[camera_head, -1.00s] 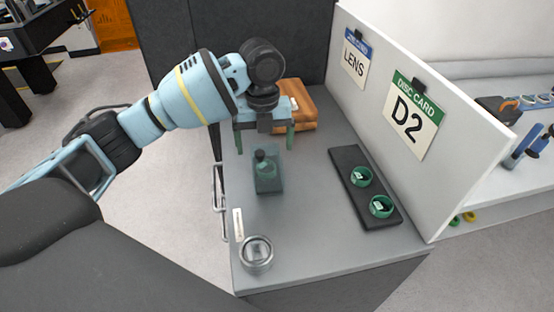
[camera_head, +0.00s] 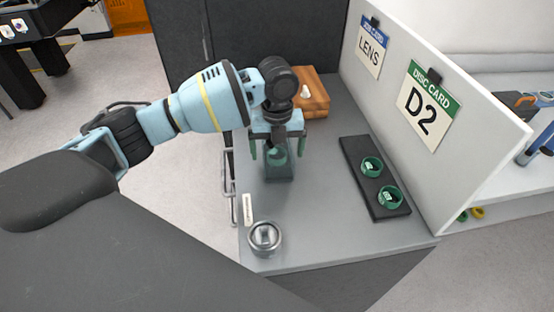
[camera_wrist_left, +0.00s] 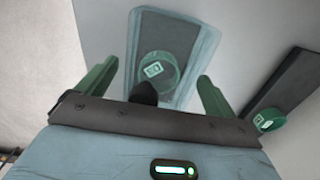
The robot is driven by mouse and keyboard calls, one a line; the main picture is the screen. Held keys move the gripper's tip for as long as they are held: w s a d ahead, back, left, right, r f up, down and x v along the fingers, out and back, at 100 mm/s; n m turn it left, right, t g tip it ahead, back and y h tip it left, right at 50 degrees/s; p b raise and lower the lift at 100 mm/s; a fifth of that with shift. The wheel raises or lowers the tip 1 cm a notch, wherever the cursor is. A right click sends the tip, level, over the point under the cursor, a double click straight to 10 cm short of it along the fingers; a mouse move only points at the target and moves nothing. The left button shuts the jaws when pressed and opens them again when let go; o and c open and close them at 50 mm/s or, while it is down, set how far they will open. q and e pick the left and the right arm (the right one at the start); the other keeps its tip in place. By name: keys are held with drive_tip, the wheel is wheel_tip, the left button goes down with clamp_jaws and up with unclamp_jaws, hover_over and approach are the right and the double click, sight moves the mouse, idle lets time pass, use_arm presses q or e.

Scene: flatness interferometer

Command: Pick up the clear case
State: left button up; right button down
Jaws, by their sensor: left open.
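The clear case (camera_head: 279,174) is a see-through, bluish-green box on the grey bench top, partly hidden by my left gripper in the head view. In the left wrist view the clear case (camera_wrist_left: 191,50) shows a green ring with a white label (camera_wrist_left: 157,70) inside and a dark knob (camera_wrist_left: 143,93) at its near end. My left gripper (camera_head: 277,150) is open over the case, pointing down. In the left wrist view its green fingers (camera_wrist_left: 157,76) are spread to either side of the case, with nothing held. Contact cannot be told. My right gripper is not in view.
A black tray (camera_head: 376,190) with two green rings lies to the right, before a panel (camera_head: 462,112) with LENS and D2 cards. An orange-brown box (camera_head: 314,97) stands behind. A round metal-rimmed dish (camera_head: 264,238) sits near the front edge. Bench between is clear.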

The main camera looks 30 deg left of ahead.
use_arm(q)
drive_tip(key=shift+f, duration=0.7)
drive_tip(key=shift+c, duration=0.4)
drive_tip(key=c, duration=1.1)
drive_tip(key=shift+r, duration=5.05)
